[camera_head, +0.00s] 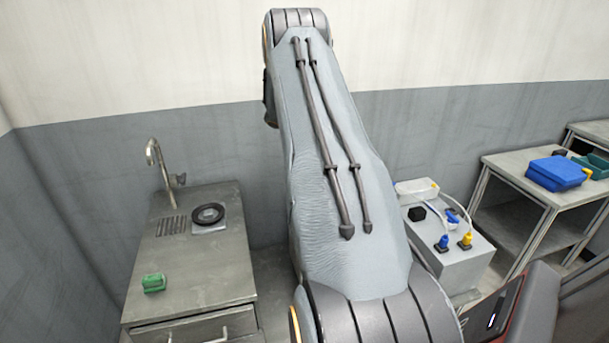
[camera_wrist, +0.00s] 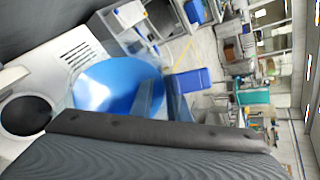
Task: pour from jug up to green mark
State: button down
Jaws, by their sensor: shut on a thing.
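A large rounded blue thing, which looks like the jug (camera_wrist: 105,82), is close up in the wrist view, above the steel counter. A clear or pale blue part shows at its right side. My gripper (camera_wrist: 160,132) shows as a long dark bar and a ribbed grey surface across the lower part of the wrist view. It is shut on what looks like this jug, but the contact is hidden. The head view hides the gripper and jug behind my arm. I see no green mark on a vessel in either view.
A steel counter (camera_head: 200,265) with a tap (camera_head: 155,160), a black ring on a pale plate (camera_head: 208,214) and a green block (camera_head: 153,283) stands at left. At right are a grey box with plugs (camera_head: 458,262) and a table with a blue case (camera_head: 556,173).

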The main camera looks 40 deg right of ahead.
jog(key=shift+w+a+f+n+g+h+b, duration=0.2)
jog(key=shift+g+h+b, duration=0.35)
jog(key=shift+b, duration=0.55)
jog(key=shift+w+a+f+n+g+h+b, duration=0.1)
jog(key=shift+w+f+n+g+h+b, duration=0.35)
jog(key=shift+b, duration=0.65)
dwell(5.8)
